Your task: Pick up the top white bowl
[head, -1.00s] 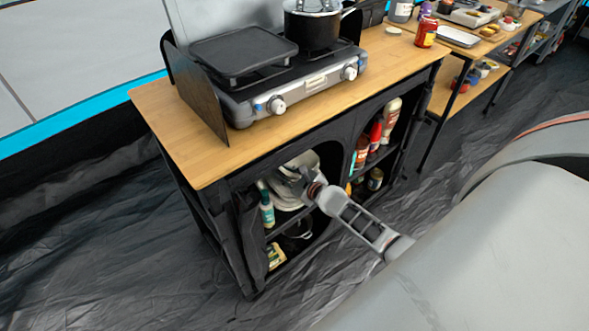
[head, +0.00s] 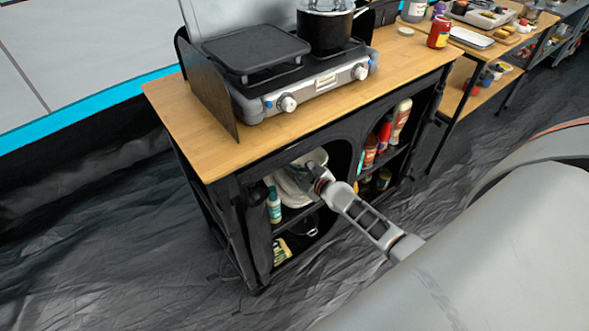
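A white bowl (head: 314,157) shows in the upper left opening of the black cabinet, partly behind my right gripper. More white dishes (head: 288,188) are stacked on the shelf just left of and below it. My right gripper (head: 312,174) reaches into this opening and is at the bowl and the stack. Its fingers are small and partly hidden, so I cannot tell whether they are open or shut, or whether they touch the bowl. My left gripper is not in view.
The wooden counter (head: 190,130) overhangs the opening and carries a stove (head: 300,85) and a pot (head: 325,27). A green-and-white bottle (head: 273,204) stands left of the dishes. A dark pan (head: 304,225) is below. Bottles (head: 385,133) fill the right compartment.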

